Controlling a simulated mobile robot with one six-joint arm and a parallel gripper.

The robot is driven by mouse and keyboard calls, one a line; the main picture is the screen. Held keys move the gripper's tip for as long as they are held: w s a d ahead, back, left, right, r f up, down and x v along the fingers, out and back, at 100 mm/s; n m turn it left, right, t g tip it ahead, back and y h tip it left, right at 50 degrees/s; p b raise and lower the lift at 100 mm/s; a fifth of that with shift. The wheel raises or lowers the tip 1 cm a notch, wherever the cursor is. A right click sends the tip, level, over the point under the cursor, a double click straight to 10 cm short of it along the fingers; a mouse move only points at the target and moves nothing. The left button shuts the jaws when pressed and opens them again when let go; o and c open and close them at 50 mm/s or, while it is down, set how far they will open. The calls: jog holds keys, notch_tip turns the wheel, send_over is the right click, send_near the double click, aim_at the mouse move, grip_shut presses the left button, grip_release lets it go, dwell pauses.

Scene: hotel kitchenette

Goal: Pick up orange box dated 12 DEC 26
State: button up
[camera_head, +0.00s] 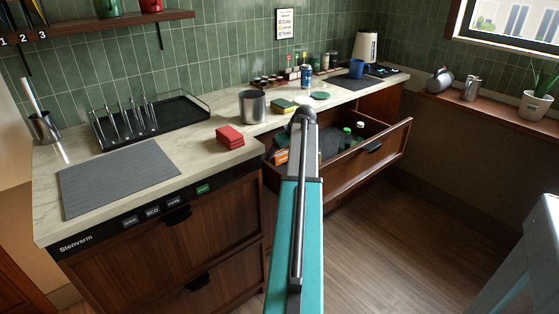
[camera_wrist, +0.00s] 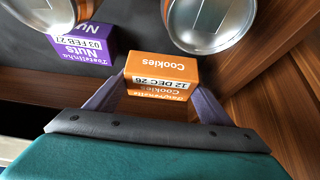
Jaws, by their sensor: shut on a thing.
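The orange box (camera_wrist: 161,70) shows in the wrist view, lettered "Cookies" with the date "12 DEC 26". It sits in the open drawer (camera_head: 362,151). My gripper (camera_wrist: 160,88) is shut on it, one finger against each side. In the head view an orange patch (camera_head: 281,157) shows at the drawer's left end, left of my arm. My arm hides my gripper and part of the drawer there. I cannot tell whether the box is clear of the drawer floor.
A purple "Nuts" box (camera_wrist: 84,48) dated 03 FEB 27 stands left of the orange box. Round metal tins (camera_wrist: 212,18) stand close beyond it. The drawer's wooden wall (camera_wrist: 285,95) is at right. Green-capped bottles (camera_head: 346,136) stand in the drawer. A red stack (camera_head: 229,137) sits at the counter edge.

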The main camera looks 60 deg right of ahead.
jog(key=shift+r, duration=2.45)
